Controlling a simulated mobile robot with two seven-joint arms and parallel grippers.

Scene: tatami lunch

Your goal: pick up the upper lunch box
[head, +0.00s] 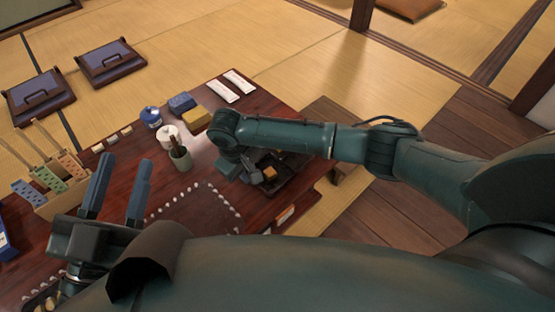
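A blue patterned box (182,102) and a yellow box (195,117) sit close together on the dark red table (215,212). Both look like small wrapped boxes; I cannot tell which is the upper lunch box. My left gripper (124,162) is at the lower left over the table, its two fingers apart with nothing between them. It is well short of both boxes. My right arm reaches across from the right. Its wrist end bends down over a dark tray (292,190), near a small orange block (269,174). Its fingers cannot be made out clearly.
A blue-and-white jar (151,117), a white round pot (167,136) and a cup with sticks (181,158) stand near the boxes. A wooden rack (62,190) is at the left. White packets (222,91) lie at the far edge. Floor seats (110,63) are beyond.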

